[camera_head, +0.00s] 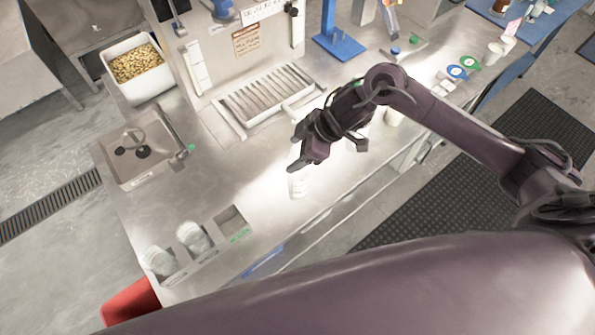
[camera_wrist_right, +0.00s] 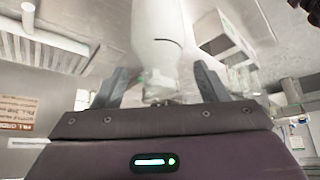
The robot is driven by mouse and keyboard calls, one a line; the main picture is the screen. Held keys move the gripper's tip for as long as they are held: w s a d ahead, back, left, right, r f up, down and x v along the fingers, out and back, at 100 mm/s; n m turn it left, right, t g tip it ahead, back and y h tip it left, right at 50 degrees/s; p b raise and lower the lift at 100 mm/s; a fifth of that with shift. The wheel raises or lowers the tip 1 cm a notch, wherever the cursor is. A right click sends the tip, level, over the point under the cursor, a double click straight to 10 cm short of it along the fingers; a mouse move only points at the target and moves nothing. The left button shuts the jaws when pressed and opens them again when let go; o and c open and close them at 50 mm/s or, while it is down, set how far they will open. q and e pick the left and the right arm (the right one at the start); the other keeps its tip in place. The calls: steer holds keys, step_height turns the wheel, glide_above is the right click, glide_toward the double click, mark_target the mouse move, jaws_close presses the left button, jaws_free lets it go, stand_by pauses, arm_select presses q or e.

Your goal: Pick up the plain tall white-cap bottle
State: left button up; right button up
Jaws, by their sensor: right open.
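A white bottle (camera_head: 298,185) stands on the steel counter, directly below my right gripper (camera_head: 298,166) in the head view. The gripper and wrist hide part of it, and I cannot make out its cap there. In the right wrist view a pale bottle (camera_wrist_right: 158,42) sits between the two spread fingers of the right gripper (camera_wrist_right: 162,84), with visible gaps on both sides. The right gripper is open and not closed on it. My left gripper is not in view.
A rack (camera_head: 204,256) with two white containers stands at the lower left. A slatted tray (camera_head: 268,96) lies behind the gripper. A bin of beans (camera_head: 137,68) and a small sink (camera_head: 137,153) are at left. Bare counter surrounds the bottle's left side.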

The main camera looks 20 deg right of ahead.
steer(key=shift+x, duration=0.8)
steer(key=shift+c, duration=0.5)
steer(key=shift+s, duration=0.1)
jaws_close()
